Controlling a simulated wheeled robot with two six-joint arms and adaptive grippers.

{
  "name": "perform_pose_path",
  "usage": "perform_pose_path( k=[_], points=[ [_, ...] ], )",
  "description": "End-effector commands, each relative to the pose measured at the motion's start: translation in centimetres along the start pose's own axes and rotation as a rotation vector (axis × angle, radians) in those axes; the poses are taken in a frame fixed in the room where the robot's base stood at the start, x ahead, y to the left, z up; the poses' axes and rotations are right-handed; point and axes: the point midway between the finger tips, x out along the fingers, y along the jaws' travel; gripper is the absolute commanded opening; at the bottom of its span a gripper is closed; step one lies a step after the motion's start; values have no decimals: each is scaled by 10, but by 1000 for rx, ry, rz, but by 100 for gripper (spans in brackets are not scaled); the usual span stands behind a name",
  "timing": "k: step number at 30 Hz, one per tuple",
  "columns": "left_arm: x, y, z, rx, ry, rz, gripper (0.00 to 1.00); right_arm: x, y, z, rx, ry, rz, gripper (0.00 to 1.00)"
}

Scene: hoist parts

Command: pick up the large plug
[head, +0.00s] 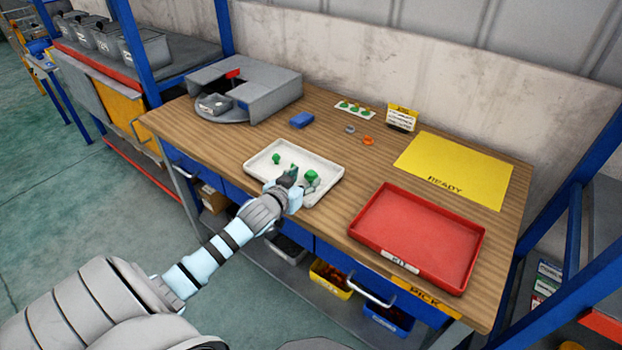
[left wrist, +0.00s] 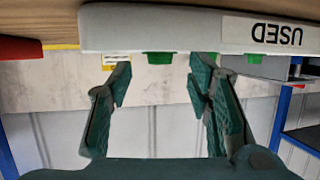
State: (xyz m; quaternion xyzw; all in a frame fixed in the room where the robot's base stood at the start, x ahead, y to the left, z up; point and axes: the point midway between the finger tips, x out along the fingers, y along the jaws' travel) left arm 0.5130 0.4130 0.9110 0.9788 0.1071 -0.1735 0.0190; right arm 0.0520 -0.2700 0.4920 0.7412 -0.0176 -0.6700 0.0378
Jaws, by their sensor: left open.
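A white tray (head: 262,163) on the wooden bench holds several green plugs. My left gripper (head: 300,180) is over the front of the tray, close to the largest-looking plug. In the left wrist view, which is upside down, my left gripper (left wrist: 160,82) is open and empty. Green plug tops show just past the tray's rim (left wrist: 195,30), one of them (left wrist: 160,58) between the fingers. Its full shape is hidden. My right gripper is out of view.
A red tray (head: 415,235) and a yellow mat (head: 455,168) marked READY lie to the right. Bare bench lies between the trays.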

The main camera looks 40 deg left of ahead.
Motion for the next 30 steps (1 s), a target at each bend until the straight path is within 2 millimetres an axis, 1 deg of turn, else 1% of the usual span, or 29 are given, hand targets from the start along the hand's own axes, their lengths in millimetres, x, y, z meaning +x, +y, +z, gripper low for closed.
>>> perform_pose_path(
  k=[1, 3, 6, 12, 17, 18, 27, 30],
  points=[
    [11, 0, 1, -5, 2, -1, 46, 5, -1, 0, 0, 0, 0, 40],
    [25, 0, 2, -5, 1, -1, 46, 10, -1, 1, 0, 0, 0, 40],
    [37, 0, 1, -3, 1, 0, 46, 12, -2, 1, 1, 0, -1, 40],
    [38, 0, 0, 0, 0, 1, 46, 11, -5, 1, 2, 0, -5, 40],
    [37, 0, 0, 0, 0, 0, 20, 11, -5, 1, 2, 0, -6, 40],
    [37, 0, 0, 0, 0, 0, 18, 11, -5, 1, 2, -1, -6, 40],
    [37, 0, 0, 0, 0, 0, 17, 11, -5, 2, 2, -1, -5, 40],
    [36, 0, -4, 0, 1, 0, 17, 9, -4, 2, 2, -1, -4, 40]
  ],
)
